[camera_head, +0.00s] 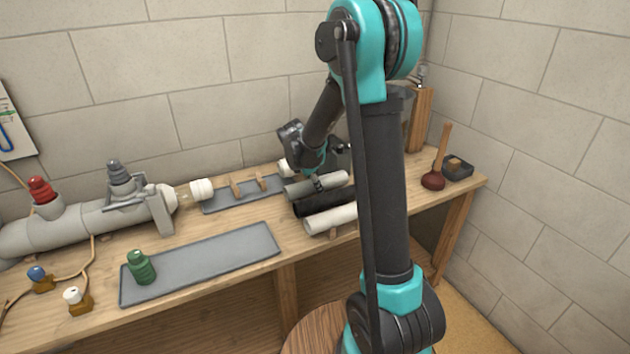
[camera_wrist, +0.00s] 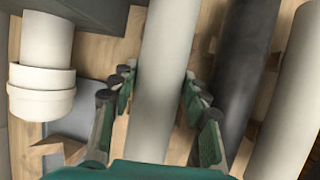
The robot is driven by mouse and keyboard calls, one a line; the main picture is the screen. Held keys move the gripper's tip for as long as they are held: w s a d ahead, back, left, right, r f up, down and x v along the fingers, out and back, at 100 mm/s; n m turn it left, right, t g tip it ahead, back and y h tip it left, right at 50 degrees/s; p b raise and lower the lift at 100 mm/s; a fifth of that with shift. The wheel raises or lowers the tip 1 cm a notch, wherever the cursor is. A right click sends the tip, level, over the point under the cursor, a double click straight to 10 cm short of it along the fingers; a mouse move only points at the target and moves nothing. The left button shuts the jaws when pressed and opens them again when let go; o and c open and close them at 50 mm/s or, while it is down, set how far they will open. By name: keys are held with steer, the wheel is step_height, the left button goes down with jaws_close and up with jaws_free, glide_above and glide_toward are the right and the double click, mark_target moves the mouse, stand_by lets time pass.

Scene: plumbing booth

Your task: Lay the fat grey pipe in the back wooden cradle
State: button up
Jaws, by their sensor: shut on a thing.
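The fat grey pipe (camera_head: 330,182) lies at the back of a row of three pipes in the head view. It also runs up the middle of the wrist view (camera_wrist: 162,75). My gripper (camera_head: 317,181) reaches down onto it from behind. In the wrist view the green-tipped fingers of my gripper (camera_wrist: 158,80) stand on both sides of the pipe, shut on it. I cannot tell whether the pipe is lifted. Two upright wooden pieces (camera_head: 236,187) (camera_head: 261,182), which look like a cradle, stand on the back grey tray to the left of the pipe.
A black pipe (camera_head: 312,205) and a white pipe (camera_head: 321,220) lie close in front of the grey pipe. A white-ended fitting (camera_head: 287,168) is close behind it. A green bottle-like part (camera_head: 141,267) stands on the front tray (camera_head: 215,263). A plunger (camera_head: 434,178) stands at right.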

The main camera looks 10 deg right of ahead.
steer(key=shift+f, duration=0.15)
steer(key=o, duration=1.3)
steer(key=v, duration=1.2)
